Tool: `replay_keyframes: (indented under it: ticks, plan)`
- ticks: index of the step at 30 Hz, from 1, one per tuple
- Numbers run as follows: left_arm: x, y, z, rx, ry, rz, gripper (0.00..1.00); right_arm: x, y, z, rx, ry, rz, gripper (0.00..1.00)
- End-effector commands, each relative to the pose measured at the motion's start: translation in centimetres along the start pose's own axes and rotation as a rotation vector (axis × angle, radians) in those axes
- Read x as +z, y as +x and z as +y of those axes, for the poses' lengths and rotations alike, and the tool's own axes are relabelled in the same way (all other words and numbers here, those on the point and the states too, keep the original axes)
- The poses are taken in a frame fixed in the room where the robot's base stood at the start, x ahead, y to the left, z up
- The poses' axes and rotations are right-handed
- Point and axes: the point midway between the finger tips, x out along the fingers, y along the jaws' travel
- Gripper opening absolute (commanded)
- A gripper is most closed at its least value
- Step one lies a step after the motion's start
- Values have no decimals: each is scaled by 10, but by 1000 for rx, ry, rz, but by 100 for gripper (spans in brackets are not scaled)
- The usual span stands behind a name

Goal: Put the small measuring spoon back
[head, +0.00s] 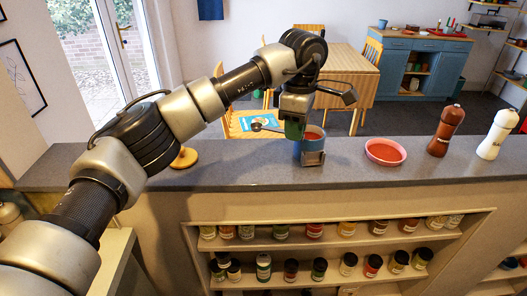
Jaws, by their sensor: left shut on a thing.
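My left gripper (294,130) points down just above the grey counter, near its middle. The jaws hide the handle's end. A pink bowl (371,154) of red powder stands further right. My right gripper is not in view.
A brown mill (446,131) and a white mill (498,134) stand at the right of the counter (235,176). A round wooden piece (184,157) lies behind my left arm. Shelves of several spice jars (264,266) are below. Bare counter lies in front of the cup.

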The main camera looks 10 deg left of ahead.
Motion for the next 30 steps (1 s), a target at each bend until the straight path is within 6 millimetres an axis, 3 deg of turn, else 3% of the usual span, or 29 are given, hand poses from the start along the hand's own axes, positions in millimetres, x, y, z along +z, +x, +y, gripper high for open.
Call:
replay_keyframes:
  ticks: [3, 9, 15, 22, 30]
  plan:
    - [-28, 15, -9, -3, -3, 0, 0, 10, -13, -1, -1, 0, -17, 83]
    - [-56, 34, -19, -1, -2, 0, 0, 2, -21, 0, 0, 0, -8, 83]
    - [-61, 47, -21, -3, 0, 1, 0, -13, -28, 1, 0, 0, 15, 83]
    - [-61, 77, -21, -2, 0, 0, 0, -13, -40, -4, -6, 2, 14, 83]
    - [-61, 80, -21, 0, 0, 1, 0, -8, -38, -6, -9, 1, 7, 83]
